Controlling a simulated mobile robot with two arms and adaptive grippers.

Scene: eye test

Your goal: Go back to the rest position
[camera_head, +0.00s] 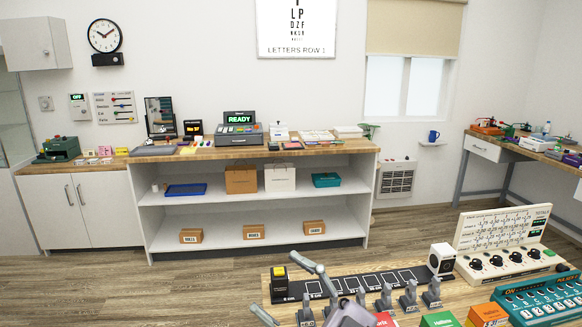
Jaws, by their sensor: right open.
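My right gripper (272,283) is at the bottom middle of the head view, above the near table. Its grey fingers are spread apart and it is open, with nothing seen held in it. A black block with a yellow top (279,284) shows between the fingers in the picture; I cannot tell whether they touch it. The body of the gripper is cut off by the lower edge. My left gripper is not in view.
The near wooden table (455,297) holds a black strip with marked squares (343,286), several grey levers, a white cube (441,259), a cream panel with knobs (502,243) and a teal device (541,299). Open floor (215,275) lies before the white shelf unit (255,217).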

